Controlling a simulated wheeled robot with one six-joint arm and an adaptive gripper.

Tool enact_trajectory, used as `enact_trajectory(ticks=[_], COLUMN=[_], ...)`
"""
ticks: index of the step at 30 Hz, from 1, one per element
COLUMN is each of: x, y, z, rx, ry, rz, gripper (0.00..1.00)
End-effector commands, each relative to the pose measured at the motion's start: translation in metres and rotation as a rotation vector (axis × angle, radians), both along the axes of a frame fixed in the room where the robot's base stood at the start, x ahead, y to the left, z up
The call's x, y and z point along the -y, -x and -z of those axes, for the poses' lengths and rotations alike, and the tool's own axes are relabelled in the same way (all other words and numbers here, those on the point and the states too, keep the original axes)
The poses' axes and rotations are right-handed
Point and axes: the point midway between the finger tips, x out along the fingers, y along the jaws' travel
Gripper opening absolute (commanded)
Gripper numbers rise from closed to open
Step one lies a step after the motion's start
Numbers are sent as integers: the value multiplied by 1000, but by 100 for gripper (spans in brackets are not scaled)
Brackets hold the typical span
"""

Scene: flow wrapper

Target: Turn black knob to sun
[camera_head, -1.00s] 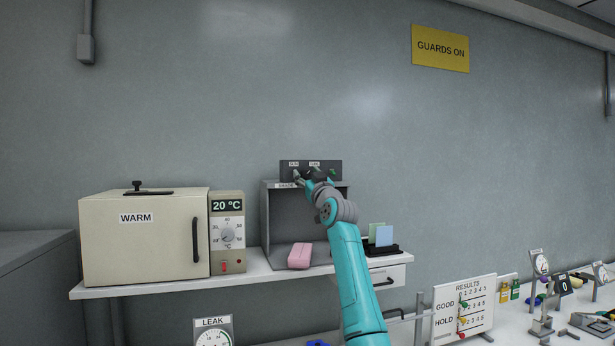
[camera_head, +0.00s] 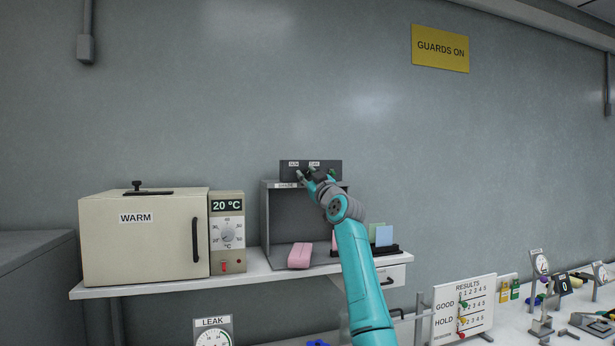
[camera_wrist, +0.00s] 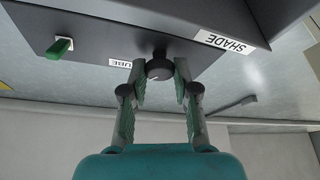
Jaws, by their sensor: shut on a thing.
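The black knob (camera_wrist: 159,66) sits on the dark panel of a box, between my gripper's two fingers (camera_wrist: 160,76) in the wrist view. The fingers are shut on it, one at each side. A small pale mark shows on the knob's face. A "SHADE" label (camera_wrist: 225,41) is to its right and a partly covered label ending in "UBE" (camera_wrist: 127,63) to its left. In the head view my gripper (camera_head: 307,174) is at the front of the dark control box (camera_head: 334,164) and covers the knob. Two small labels there are too small to read surely.
A green switch (camera_wrist: 61,47) stands out from the same panel. The control box sits on a grey open-front cabinet (camera_head: 266,225). The WARM oven (camera_head: 145,245) stands at left.

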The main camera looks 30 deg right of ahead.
Motion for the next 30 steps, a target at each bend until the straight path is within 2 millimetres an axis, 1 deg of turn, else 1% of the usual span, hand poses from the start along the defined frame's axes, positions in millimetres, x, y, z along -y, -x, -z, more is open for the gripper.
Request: enact_trajectory(ticks=[30], x=[1], y=[0], z=[-1], rx=[-267], ry=[922], rz=[-1], gripper=[0])
